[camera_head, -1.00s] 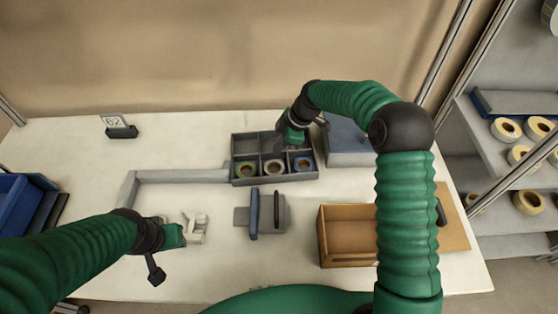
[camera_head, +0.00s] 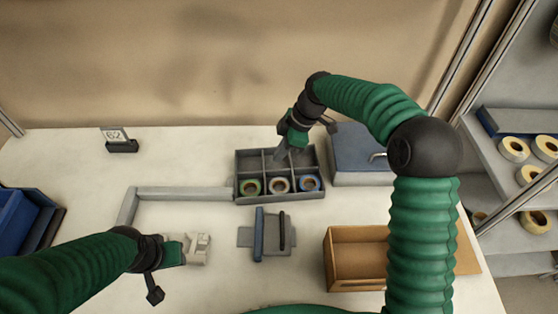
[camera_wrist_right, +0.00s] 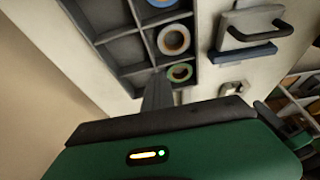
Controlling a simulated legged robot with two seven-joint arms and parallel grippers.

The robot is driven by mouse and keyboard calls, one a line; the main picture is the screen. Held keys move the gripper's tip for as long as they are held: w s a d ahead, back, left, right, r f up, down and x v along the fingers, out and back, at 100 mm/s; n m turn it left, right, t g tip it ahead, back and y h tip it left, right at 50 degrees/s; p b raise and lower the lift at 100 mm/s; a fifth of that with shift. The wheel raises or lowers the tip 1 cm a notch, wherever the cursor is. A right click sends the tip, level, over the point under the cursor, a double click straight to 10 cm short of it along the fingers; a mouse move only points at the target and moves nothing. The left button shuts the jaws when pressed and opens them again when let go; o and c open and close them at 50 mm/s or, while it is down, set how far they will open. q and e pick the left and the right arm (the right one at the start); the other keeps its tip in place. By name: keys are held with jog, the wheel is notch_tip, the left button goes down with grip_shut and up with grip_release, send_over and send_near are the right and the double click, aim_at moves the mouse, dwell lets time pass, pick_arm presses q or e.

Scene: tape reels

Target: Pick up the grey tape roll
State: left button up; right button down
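A divided dark grey tray (camera_head: 237,178) stands at the middle of the table, with tape rolls in its front row. The grey tape roll (camera_head: 279,184) sits in the middle front compartment, between a green roll (camera_head: 250,187) and a blue roll (camera_head: 309,183). The grey roll also shows in the right wrist view (camera_wrist_right: 173,40). My right gripper (camera_head: 282,154) points down over the tray's back row, behind the grey roll and apart from it. It holds no roll; its finger gap is hard to see. My left gripper (camera_head: 198,248) is open and empty at front left.
A wooden box (camera_head: 328,262) is at front right, a blue-grey case (camera_head: 352,165) right of the tray. Blue bins (camera_head: 12,222) stand far left. The table's back left is mostly clear.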

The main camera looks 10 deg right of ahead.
jog(key=shift+w+d, duration=0.1)
jog(key=shift+d, duration=0.15)
jog(key=c, duration=1.8)
grip_release()
jog(key=shift+w+d+f, duration=0.2)
jog(key=shift+w+d, duration=0.05)
jog(key=shift+c, duration=0.2)
jog(key=o, duration=1)
jog(key=shift+s+a+r, duration=0.2)
jog(key=shift+a, duration=0.05)
jog(key=shift+c, duration=0.2)
jog(key=o, duration=0.4)
jog(key=shift+w, duration=0.1)
jog(key=shift+o, duration=0.2)
jog(key=shift+d, duration=0.1)
